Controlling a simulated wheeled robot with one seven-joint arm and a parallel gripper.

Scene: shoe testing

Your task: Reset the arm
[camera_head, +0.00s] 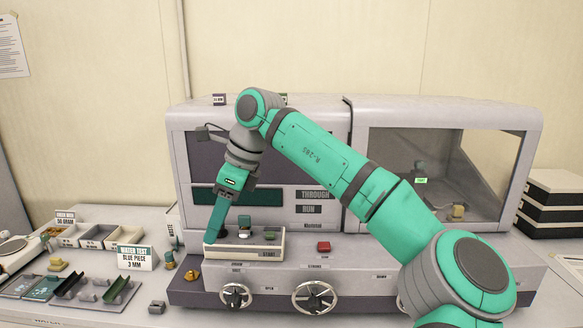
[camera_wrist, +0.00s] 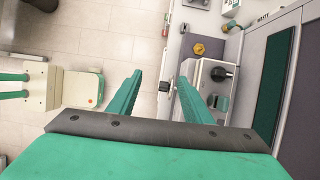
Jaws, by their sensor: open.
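My green arm reaches across the front of the grey testing machine (camera_head: 455,113) in the head view. My gripper (camera_head: 212,236) points down near the left end of the cream START panel (camera_head: 255,252). In the head view its fingers overlap, so the gap does not show there. In the wrist view my gripper (camera_wrist: 158,76) has its two green fingers spread apart with nothing between them. A black knob (camera_wrist: 222,73) on the panel lies to the right of the fingers. I cannot tell whether a fingertip touches the panel.
A red button (camera_head: 323,246) and two handwheels (camera_head: 315,297) are on the machine's front. Sample trays (camera_head: 92,236) and a WATER TEST sign (camera_head: 136,257) stand on the left table. Black boxes (camera_head: 550,207) are stacked at right. Tiled floor (camera_wrist: 105,35) lies open in the wrist view.

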